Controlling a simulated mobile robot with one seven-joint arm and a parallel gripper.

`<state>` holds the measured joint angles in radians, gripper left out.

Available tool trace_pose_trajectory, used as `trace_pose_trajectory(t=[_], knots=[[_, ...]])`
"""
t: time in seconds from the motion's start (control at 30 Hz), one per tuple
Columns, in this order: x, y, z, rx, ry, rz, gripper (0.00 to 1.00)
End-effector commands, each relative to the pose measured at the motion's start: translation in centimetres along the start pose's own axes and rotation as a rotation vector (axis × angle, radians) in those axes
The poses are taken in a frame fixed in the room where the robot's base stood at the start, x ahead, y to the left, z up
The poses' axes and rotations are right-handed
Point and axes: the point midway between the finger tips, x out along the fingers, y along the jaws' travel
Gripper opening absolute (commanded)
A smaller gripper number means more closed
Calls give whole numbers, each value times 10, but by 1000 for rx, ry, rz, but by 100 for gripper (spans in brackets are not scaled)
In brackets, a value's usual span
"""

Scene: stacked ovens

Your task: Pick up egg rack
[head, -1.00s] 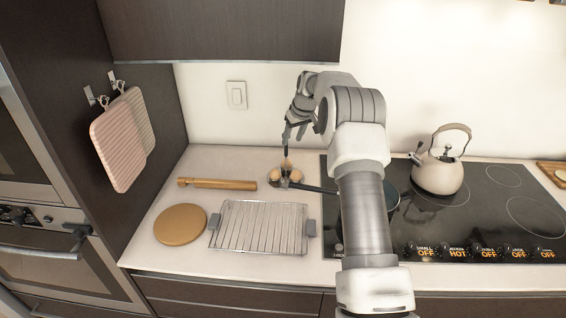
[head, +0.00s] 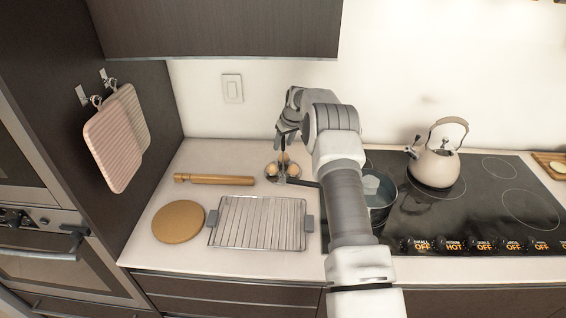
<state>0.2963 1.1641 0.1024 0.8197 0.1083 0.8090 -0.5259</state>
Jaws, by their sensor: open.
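The egg rack (head: 283,180) stands on the counter in the head view, left of the stove, with brown eggs (head: 271,169) in it. A thin dark upright handle rises from its middle. My gripper (head: 283,142) is open above the rack, around or just beside the upper part of that handle. I cannot tell whether the fingers touch it. My wrist hides part of the gripper.
A pot (head: 378,192) stands on the stove (head: 470,205), its handle reaching toward the egg rack. A kettle (head: 437,165) is farther right.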

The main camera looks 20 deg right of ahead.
Motion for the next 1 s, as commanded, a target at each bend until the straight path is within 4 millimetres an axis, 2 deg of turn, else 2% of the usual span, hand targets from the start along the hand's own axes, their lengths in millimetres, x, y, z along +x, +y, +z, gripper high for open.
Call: trace_pose_trajectory(t=[0.33, 0.37, 0.63, 1.0], knots=[[7, 0, 0, 0, 0, 0, 52], [7, 0, 0, 0, 0, 0, 49], [7, 0, 0, 0, 0, 0, 0], [6, 0, 0, 0, 0, 0, 0]])
